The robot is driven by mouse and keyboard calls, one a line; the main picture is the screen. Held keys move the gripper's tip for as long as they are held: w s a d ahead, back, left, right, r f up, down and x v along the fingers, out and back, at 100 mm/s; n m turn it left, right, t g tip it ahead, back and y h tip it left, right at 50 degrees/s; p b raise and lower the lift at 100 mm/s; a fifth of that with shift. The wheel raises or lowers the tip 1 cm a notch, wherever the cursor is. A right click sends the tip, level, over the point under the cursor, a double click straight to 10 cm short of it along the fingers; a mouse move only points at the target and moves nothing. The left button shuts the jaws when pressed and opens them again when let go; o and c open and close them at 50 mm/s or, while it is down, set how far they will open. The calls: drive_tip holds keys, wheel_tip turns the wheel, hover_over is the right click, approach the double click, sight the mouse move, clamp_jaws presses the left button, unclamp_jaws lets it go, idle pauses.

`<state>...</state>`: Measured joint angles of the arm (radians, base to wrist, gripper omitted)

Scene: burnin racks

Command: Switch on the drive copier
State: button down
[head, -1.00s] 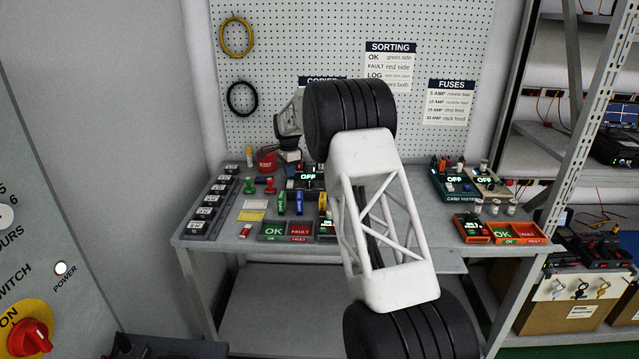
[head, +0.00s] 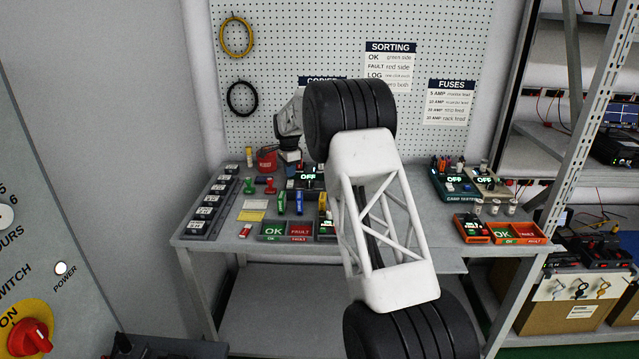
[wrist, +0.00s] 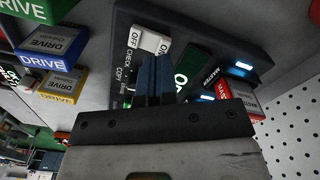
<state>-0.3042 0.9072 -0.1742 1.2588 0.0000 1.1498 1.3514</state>
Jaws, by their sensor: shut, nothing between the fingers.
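The drive copier (head: 312,184), a dark unit at the back of the bench, is partly hidden by my arm in the head view. Its lit display (head: 308,177) reads OFF.
Blue and yellow drives (wrist: 55,45) lie left in the wrist view. A sorting tray (head: 272,231) marked OK and FAULT sits at the bench front. A card tester (head: 455,188) showing OFF stands to the right.

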drive_tip(key=shift+f, duration=1.35)
idle(1.6)
drive_tip(key=shift+r, duration=3.55)
